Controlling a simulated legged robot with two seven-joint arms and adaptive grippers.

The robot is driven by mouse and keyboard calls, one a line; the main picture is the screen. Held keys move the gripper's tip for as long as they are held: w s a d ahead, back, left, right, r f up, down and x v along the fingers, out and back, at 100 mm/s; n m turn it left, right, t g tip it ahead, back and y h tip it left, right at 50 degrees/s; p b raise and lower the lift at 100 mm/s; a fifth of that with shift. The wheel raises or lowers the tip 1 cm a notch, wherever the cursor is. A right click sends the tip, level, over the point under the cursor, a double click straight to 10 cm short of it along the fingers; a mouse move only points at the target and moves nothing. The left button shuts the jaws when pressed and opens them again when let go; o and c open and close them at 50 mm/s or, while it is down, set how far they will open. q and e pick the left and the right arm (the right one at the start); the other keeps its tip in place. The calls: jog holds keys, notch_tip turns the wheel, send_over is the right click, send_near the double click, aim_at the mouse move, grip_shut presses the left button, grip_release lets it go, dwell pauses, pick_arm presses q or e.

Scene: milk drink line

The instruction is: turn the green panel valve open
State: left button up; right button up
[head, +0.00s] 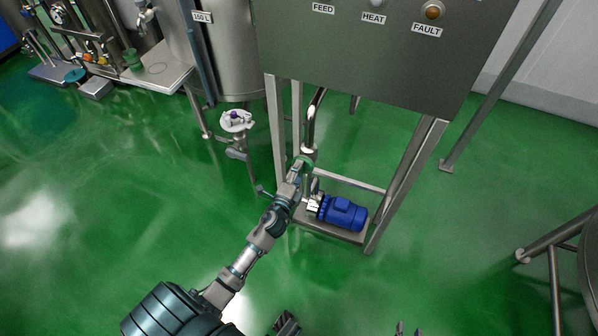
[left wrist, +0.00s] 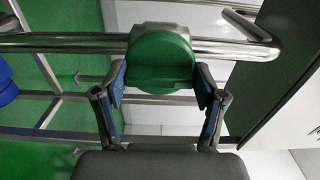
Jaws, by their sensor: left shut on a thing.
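The green panel valve (head: 305,161) sits on a steel pipe under the grey control panel, just above the blue pump. In the left wrist view its rounded green body (left wrist: 163,58) fills the space between my fingers, with the pipe running across behind it. My left gripper (head: 298,170) reaches up from the lower left and is shut on the valve, one blue-padded finger at each side. It partly covers the valve in the head view. At the bottom edge only small tips of my right gripper (head: 408,330) show; its opening is unclear.
The control panel (head: 370,50) hangs above on a steel frame (head: 405,185). A blue pump (head: 343,212) stands on a low base close to the right of my left gripper. A steel tank (head: 225,50) and a counter (head: 150,75) are at upper left. The green floor is clear.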

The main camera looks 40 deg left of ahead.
pick_arm(q)
jog(key=shift+s+f, duration=0.1)
jog(key=shift+f, duration=0.2)
jog(key=o, duration=1)
jog(key=shift+c, duration=0.2)
jog(key=shift+o, duration=0.9)
jog(key=shift+a, duration=0.1)
jog(key=shift+r, duration=0.1)
jog(key=shift+s, duration=0.1)
jog(key=v, duration=1.1)
jog(key=shift+s, duration=0.35)
